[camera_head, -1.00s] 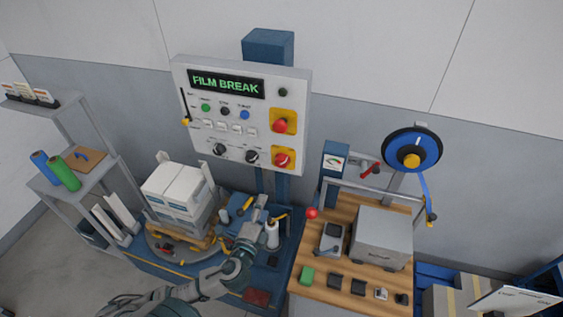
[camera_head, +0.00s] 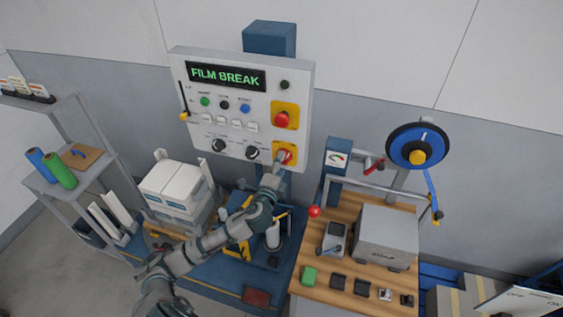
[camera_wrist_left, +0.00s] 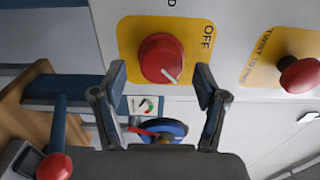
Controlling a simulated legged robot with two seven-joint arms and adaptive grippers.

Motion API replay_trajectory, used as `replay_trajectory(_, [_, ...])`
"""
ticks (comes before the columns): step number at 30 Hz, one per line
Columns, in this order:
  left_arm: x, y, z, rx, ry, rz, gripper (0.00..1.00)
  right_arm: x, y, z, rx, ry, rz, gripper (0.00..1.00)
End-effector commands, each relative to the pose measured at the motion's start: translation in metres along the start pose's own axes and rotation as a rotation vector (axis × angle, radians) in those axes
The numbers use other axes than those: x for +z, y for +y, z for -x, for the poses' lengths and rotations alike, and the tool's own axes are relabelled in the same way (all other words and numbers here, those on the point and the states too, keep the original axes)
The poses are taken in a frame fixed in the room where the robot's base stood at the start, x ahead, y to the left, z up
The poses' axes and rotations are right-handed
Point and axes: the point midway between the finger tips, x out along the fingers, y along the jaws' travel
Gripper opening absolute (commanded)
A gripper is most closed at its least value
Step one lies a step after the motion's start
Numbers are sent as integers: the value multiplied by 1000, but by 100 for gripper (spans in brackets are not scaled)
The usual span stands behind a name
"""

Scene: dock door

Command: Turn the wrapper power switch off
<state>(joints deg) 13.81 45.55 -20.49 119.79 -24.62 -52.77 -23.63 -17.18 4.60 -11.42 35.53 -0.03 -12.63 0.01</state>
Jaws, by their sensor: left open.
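The white control panel (camera_head: 235,95) reads "FILM BREAK" in green. Its red rotary power switch (camera_head: 288,156) sits on a yellow plate at the lower right, partly covered by my left gripper (camera_head: 279,161). In the left wrist view the red switch knob (camera_wrist_left: 161,58) has a white pointer line aimed to the lower right, and "OFF" is printed at the plate's right edge. My left gripper (camera_wrist_left: 160,85) is open, its fingers on both sides of the knob; contact with it does not show. My right gripper is not in view.
A red emergency button (camera_head: 281,119) on yellow is above the switch; it also shows in the left wrist view (camera_wrist_left: 299,75). A red-ball lever (camera_head: 314,211) and a wooden bench (camera_head: 318,262) are at lower right. Stacked white boxes (camera_head: 172,188) stand left of my arm.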

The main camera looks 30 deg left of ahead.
Motion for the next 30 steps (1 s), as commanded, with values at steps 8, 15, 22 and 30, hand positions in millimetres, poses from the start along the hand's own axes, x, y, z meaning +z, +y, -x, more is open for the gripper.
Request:
replay_trajectory(8, [0,0,-10,1,0,0,73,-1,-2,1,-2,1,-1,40])
replay_trajectory(15, [-2,0,-10,0,0,-1,48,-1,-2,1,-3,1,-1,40])
replay_trajectory(22, [-1,1,-10,2,1,0,12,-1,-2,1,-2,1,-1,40])
replay_trajectory(30, [-1,3,-10,5,2,46,12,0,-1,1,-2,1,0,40])
